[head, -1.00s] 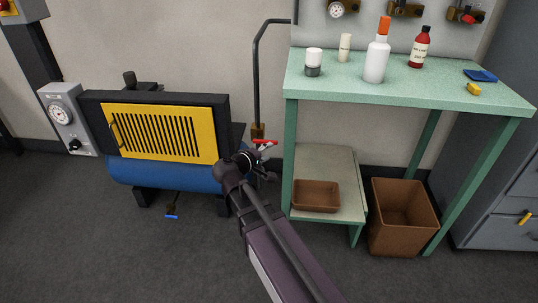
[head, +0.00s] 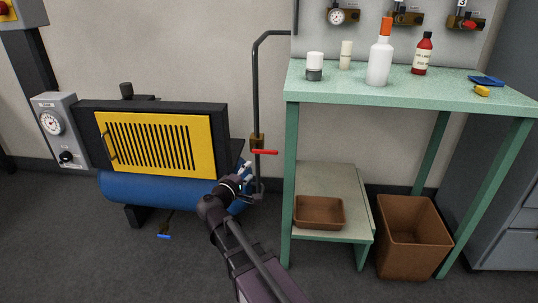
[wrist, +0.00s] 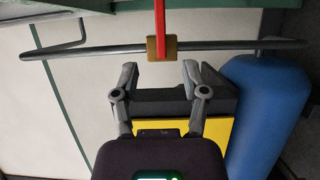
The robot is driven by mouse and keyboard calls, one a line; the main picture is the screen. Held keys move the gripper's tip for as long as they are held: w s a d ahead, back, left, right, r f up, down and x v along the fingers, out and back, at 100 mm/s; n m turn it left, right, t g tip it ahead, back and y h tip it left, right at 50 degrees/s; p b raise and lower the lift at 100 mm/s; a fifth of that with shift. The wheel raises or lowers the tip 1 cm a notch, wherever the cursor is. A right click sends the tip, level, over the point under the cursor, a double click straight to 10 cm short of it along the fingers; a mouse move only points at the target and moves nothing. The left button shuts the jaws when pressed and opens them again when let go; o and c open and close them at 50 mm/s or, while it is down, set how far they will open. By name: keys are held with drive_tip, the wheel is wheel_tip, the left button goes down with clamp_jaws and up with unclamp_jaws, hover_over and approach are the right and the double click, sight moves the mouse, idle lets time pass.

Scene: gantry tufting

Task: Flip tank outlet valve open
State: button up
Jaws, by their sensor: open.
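The outlet valve has a brass body (head: 257,142) on a dark upright pipe (head: 256,90) right of the blue tank (head: 150,188). Its red lever (head: 265,152) points right in the head view, crosswise to the pipe. In the wrist view the brass body (wrist: 161,48) sits just beyond my fingertips, with the red lever (wrist: 159,17) running up out of the picture. My gripper (head: 247,170) is open and empty, a little below and left of the lever. In the wrist view my gripper's fingers (wrist: 160,70) are spread wide and appear clear of the valve.
A yellow slatted panel (head: 158,145) fronts the machine above the tank. A blue-handled valve (head: 164,237) hangs low under it. A green bench (head: 310,92) with bottles stands close to the pipe's right. A brown bin (head: 410,240) is on the floor.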

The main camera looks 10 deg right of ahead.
sight(268, 153)
drive_tip(key=shift+w+d, duration=0.1)
drive_tip(key=shift+w, duration=0.05)
drive_tip(key=x, duration=1.3)
drive_tip(key=shift+w+d, duration=0.15)
drive_tip(key=shift+d, duration=0.05)
clamp_jaws()
